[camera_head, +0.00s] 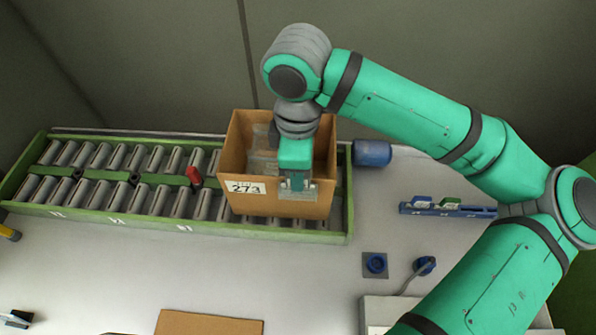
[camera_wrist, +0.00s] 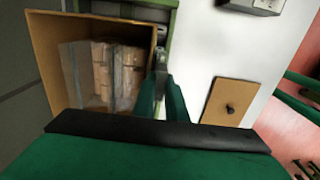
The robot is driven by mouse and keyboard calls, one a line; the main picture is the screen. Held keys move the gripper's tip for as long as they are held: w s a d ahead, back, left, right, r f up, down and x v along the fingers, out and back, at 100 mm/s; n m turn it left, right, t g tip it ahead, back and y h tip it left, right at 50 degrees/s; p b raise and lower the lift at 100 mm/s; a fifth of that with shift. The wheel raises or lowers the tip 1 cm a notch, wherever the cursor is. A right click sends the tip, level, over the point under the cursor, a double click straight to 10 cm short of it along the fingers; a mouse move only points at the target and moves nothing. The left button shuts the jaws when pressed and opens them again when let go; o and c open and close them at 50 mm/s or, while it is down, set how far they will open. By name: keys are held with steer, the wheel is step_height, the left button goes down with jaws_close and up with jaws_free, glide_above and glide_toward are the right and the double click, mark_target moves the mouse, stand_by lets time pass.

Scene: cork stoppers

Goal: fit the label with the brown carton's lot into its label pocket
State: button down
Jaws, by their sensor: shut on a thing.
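The brown carton (camera_head: 233,147) stands open on the roller conveyor, with "273" printed on a white sticker (camera_head: 245,188) on its front. It also shows in the wrist view (camera_wrist: 48,55), with wrapped bundles of corks inside. My gripper (camera_head: 297,184) points down at the right part of the carton's front wall. A greyish, clear-looking label pocket (camera_head: 312,191) shows there, partly behind the fingers. In the wrist view my gripper (camera_wrist: 160,95) is at the carton's wall, shut on a thin piece, seemingly the label. Its print and how far it sits in the pocket are hidden.
A blue rack (camera_head: 465,212) with a few label pieces stands at right. A blue cylinder (camera_head: 372,153) is beside the conveyor (camera_head: 345,200). A red block (camera_head: 194,175) sits on the rollers. A brown board (camera_head: 210,323) lies at the front. The table centre is clear.

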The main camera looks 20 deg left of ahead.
steer(key=shift+f, duration=0.6)
stand_by(0.3)
steer(key=c, duration=1.7)
jaws_free()
steer(key=shift+a+r, duration=0.1)
steer(key=shift+r, duration=0.25)
step_height(320, 180, up, 11)
steer(key=shift+s+f, duration=0.15)
steer(key=shift+f, duration=0.05)
steer(key=shift+d, duration=0.2)
